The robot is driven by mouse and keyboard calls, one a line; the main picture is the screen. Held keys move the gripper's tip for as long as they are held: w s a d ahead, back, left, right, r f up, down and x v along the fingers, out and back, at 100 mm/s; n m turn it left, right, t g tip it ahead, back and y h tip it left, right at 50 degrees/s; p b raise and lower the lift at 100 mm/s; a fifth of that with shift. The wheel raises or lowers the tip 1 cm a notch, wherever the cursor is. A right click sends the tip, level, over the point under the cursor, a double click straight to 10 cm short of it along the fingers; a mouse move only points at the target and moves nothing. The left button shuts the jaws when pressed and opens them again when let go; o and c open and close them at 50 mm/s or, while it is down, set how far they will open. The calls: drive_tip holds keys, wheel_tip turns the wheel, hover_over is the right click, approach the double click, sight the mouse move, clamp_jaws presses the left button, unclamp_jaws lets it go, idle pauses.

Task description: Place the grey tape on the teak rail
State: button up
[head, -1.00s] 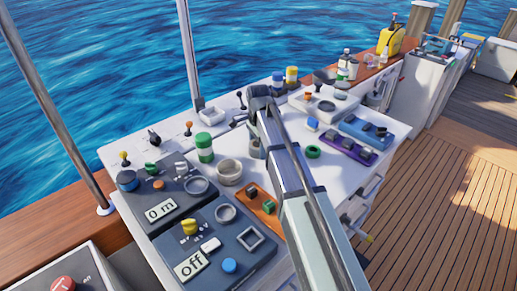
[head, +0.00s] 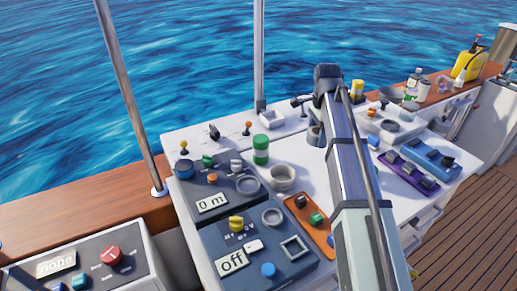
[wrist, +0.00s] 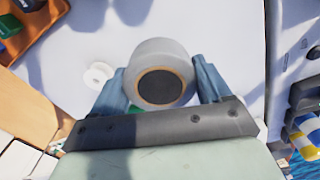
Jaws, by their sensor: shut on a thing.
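The grey tape (wrist: 162,62), a thick roll with a tan-edged dark core, is between the two blue-grey fingers of my gripper (wrist: 162,84) in the wrist view. My gripper is shut on it, above the white console top (wrist: 85,40). In the head view the tape (head: 315,134) shows as a small grey shape beside my arm, right of a green cylinder. The fingers are mostly hidden there. The teak rail (head: 75,222) is a brown wooden strip along the water side. Its left stretch looks bare near the metal post; its far right stretch holds several items.
Dark control panels (head: 255,250) fill the console's front left. A yellow jug (head: 467,62) and bottles stand on the far rail. Metal posts (head: 131,95) rise from the water side.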

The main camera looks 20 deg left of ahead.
drive_tip(key=w+a+n, duration=0.2)
drive_tip(key=a, duration=0.9)
drive_tip(key=w+a+n, duration=0.2)
drive_tip(key=a+n, duration=0.1)
drive_tip(key=a, duration=0.9)
drive_tip(key=s+a+f+n, duration=0.2)
drive_tip(key=s+a+n, duration=0.4)
drive_tip(key=s+a, duration=0.95)
drive_tip(key=s+a+f+n, duration=0.2)
drive_tip(key=s+a+n, duration=0.4)
drive_tip(key=s+a, duration=1)
drive_tip(key=n, duration=0.1)
hover_over(105, 204)
wheel_tip(105, 204, down, 9)
drive_tip(key=shift+d+f, duration=0.1)
drive_tip(key=shift+f, duration=4.65)
drive_tip(key=shift+f, duration=0.1)
drive_tip(key=o, duration=1.1)
drive_tip(key=shift+c, duration=0.2)
